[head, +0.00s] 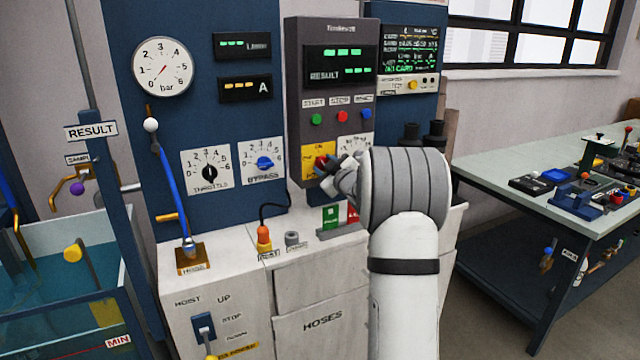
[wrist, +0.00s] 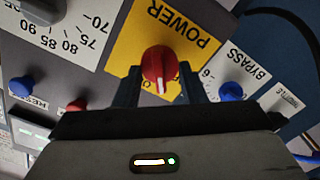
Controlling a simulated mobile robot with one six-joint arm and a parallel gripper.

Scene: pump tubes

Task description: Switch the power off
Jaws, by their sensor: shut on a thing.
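The power switch is a red rotary knob (wrist: 159,64) on a yellow plate lettered POWER (wrist: 190,32). In the wrist view, which is upside down, a white pointer mark shows on the knob's lower side, and the small lettering there is partly hidden. My gripper (wrist: 160,80) has one finger on each side of the knob and is shut on it. In the head view the red knob (head: 321,161) shows on the yellow plate (head: 312,150) at the lower left of the grey control box. My gripper (head: 335,172) hides part of it.
Green, red and blue buttons (head: 341,116) sit above the plate, under a lit RESULT display (head: 341,63). A white dial (head: 355,143) is beside it. Bypass (head: 264,162) and throttle (head: 209,173) knobs are to the left. A workbench (head: 490,130) stands at right.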

